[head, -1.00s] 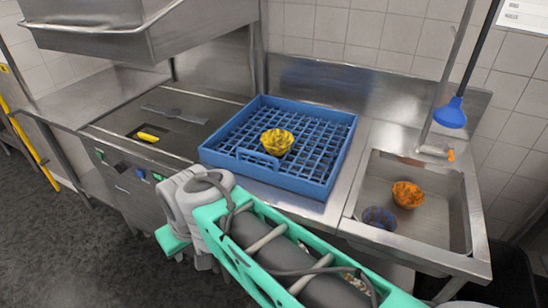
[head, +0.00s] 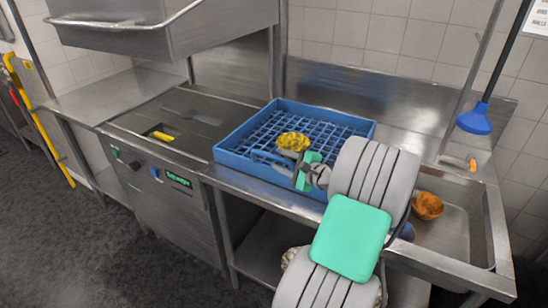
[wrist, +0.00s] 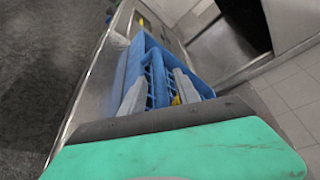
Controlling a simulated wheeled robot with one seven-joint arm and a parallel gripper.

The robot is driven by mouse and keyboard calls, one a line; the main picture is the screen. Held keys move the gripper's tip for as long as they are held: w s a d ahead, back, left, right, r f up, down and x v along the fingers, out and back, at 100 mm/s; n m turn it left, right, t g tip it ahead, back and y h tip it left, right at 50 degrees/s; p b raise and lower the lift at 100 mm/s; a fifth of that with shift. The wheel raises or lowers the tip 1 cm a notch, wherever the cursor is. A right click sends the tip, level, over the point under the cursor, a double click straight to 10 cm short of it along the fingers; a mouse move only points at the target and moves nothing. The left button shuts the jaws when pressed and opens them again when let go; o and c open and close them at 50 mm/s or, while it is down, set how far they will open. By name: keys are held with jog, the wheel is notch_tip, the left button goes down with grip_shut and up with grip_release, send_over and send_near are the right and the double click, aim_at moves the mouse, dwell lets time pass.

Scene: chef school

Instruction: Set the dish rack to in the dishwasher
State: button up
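The blue dish rack (head: 232,162) sits on the steel counter, right of the dishwasher (head: 160,130), with a yellow patterned bowl (head: 293,141) in it. The dishwasher's hood (head: 165,28) is raised above its dark wash bay. My gripper (head: 296,160) is at the rack's front side, in front of the bowl. In the wrist view, its two grey fingers (wrist: 160,84) are spread apart with part of the rack's blue front side (wrist: 157,83) showing between them. I cannot tell whether either finger touches it. My arm hides the rack's front right corner.
A sink (head: 462,215) at the right holds an orange bowl (head: 428,206) and a blue bowl (head: 407,232), mostly hidden by my arm. A yellow tool (head: 162,136) lies at the wash bay. Bare counter (head: 110,88) lies left of the dishwasher.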

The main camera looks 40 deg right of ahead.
jog(key=x, duration=0.3)
jog(key=shift+w+f, duration=0.1)
jog(key=shift+w, duration=0.15)
jog(key=shift+c, duration=0.2)
grip_shut()
dwell(1.0)
